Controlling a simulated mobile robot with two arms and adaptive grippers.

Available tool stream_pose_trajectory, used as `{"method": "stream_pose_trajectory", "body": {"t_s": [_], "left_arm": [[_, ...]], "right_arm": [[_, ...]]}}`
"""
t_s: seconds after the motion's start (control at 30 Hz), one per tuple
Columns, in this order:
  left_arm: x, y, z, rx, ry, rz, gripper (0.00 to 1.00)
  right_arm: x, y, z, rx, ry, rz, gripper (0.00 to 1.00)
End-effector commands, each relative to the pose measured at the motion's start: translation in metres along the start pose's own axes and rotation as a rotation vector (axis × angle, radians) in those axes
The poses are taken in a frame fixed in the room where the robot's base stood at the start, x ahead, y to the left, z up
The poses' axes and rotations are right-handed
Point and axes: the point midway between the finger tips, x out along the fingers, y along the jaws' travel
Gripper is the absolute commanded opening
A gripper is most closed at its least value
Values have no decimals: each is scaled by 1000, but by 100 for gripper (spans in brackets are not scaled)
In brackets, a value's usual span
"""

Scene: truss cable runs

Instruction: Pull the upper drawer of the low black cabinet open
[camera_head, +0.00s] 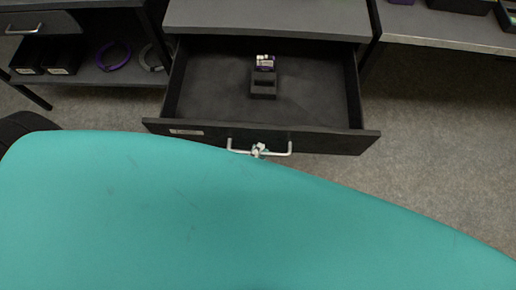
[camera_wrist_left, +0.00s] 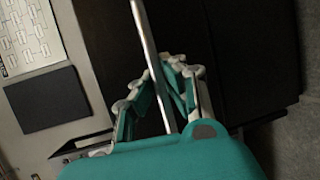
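The low black cabinet (camera_head: 268,18) stands at the top middle of the head view. Its upper drawer (camera_head: 340,143) is pulled well out, and its grey inside shows. A silver bar handle (camera_head: 280,154) runs across the drawer front. My left gripper (camera_head: 258,149) is at the middle of this handle. In the left wrist view, the gripper's teal and grey fingers (camera_wrist_left: 163,85) lie on both sides of the handle bar (camera_wrist_left: 146,35), close against it. My teal arm hides the floor below the drawer. My right gripper is not in view.
A small black holder with a silver-topped item (camera_head: 263,80) sits in the drawer. At left, a shelf (camera_head: 110,76) holds black boxes and a purple cable ring (camera_head: 113,57). A grey table (camera_head: 450,27) stands at right. The floor (camera_head: 440,130) right of the drawer is clear.

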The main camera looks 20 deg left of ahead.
Motion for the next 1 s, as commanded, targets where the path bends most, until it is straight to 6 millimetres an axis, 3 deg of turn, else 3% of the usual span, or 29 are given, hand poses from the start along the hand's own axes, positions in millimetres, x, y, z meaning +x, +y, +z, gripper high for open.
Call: {"method": "stream_pose_trajectory", "body": {"t_s": [0.07, 0.33, 0.67, 0.77, 1.0], "left_arm": [[1, 3, 0, -4, 3, 7, 0], [1, 2, 0, -2, 2, 4, 34], [-4, 0, 0, 1, 0, 0, 34], [-17, -1, 0, 2, -1, -2, 34], [-68, 0, 0, 0, -2, -3, 34]], "right_arm": [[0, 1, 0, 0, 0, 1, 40], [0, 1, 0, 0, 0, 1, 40], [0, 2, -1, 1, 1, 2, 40], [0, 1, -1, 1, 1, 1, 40], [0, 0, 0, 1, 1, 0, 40]]}}
